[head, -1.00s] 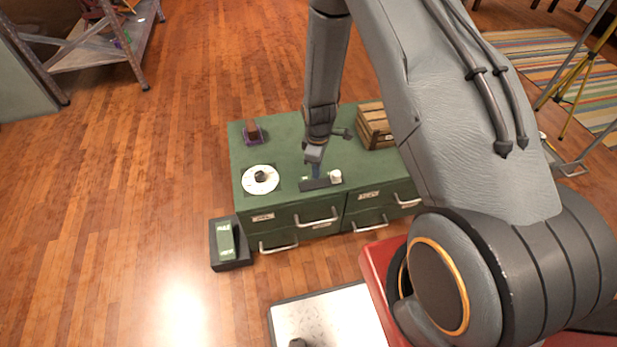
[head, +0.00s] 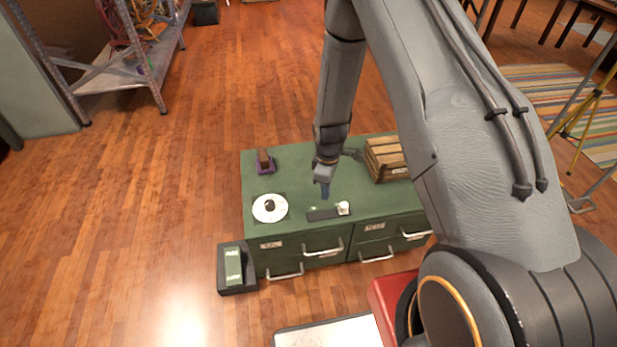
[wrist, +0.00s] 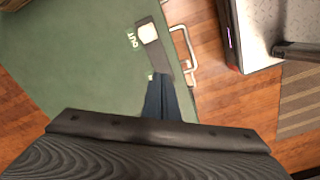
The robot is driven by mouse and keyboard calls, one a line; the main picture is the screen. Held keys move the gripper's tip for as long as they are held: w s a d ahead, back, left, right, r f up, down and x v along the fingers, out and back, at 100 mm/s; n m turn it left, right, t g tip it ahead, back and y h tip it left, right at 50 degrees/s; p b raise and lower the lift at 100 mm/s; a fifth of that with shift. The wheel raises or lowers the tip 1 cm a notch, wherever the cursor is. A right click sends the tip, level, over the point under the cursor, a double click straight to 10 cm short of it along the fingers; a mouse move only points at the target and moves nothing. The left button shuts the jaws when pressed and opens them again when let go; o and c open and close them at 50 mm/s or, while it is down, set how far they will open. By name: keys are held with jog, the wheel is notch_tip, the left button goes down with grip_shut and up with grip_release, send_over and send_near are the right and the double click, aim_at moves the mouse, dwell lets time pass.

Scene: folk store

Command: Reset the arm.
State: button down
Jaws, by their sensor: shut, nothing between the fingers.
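My gripper (head: 325,190) hangs over the green cabinet (head: 300,179), pointing down above its front part. In the wrist view my gripper (wrist: 161,80) shows as dark blue fingers shut together with nothing held between them. A dark flat strip (head: 322,214) lies on the cabinet top just in front of the fingers, with a small white object (head: 343,208) at its right end. In the wrist view the fingertips overlap the near end of the strip (wrist: 158,54); I cannot tell whether they touch it.
A white disc with a dark centre (head: 270,207), a small purple-based item (head: 264,162) and a wooden crate (head: 385,158) are on the cabinet. A dark box with a green top (head: 234,266) stands on the floor at left. A metal shelf (head: 110,72) is back left.

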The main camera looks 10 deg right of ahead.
jog(key=s+d+r+m+p, duration=0.1)
jog(key=s+r+m, duration=0.4)
jog(key=r, duration=0.9)
jog(key=s+r+m+p, duration=0.1)
jog(key=s+r+m, duration=0.2)
jog(key=s+r, duration=0.8)
jog(key=s+r+m, duration=0.4)
jog(key=s+r, duration=0.2)
jog(key=r, duration=0.3)
jog(key=shift+d+r+p, duration=0.15)
jog(key=shift+p, duration=0.2)
